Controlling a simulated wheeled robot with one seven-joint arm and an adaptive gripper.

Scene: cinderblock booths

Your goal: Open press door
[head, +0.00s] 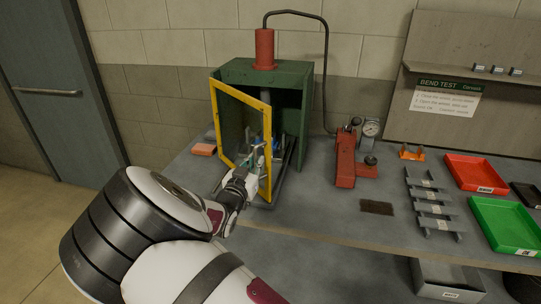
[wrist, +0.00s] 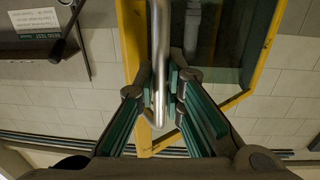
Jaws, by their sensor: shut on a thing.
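The press (head: 240,72) is a green cabinet with a red cylinder on top, standing on the grey bench. Its yellow-framed clear door (head: 268,128) stands ajar, with its right edge swung out toward me and a gap showing the inside on the right. In the wrist view the door frame (wrist: 262,80) runs beside a bent metal bar handle (wrist: 160,45). My gripper (head: 252,167) is at the lower right part of the door. In the wrist view my gripper (wrist: 162,88) has its teal-padded fingers shut around the handle near its bent end.
A red hand pump (head: 345,158) with a gauge (head: 371,128) stands right of the press, joined by a black hose. Farther right are a slotted rack (head: 432,207), a red tray (head: 476,172) and a green tray (head: 507,226). An orange block (head: 203,149) lies left of the press.

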